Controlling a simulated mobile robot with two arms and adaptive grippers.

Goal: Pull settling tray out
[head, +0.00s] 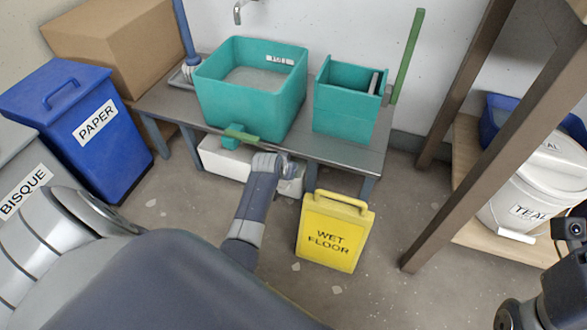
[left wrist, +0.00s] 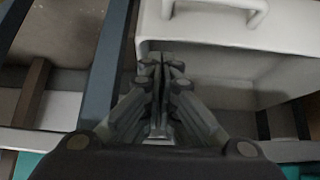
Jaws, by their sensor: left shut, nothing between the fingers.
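The settling tray appears to be the long white box (head: 222,162) low under the metal bench. My left forearm hides part of its front. In the left wrist view the white tray (left wrist: 225,80) fills the upper right, with a white handle (left wrist: 240,14) at the top edge. My left gripper (left wrist: 160,60) is shut and empty, its tips by the tray's left end, below and left of the handle. I cannot tell whether they touch the tray. In the head view the left gripper is mostly hidden behind my wrist. My right gripper is out of view; only part of that arm shows.
Two teal tubs (head: 250,90) (head: 345,100) stand on the bench (head: 318,150). A yellow wet floor sign (head: 334,232) stands on the floor right of my left forearm. A blue PAPER bin (head: 80,125) is left; a shelf with a white TEAL bucket (head: 540,180) is right.

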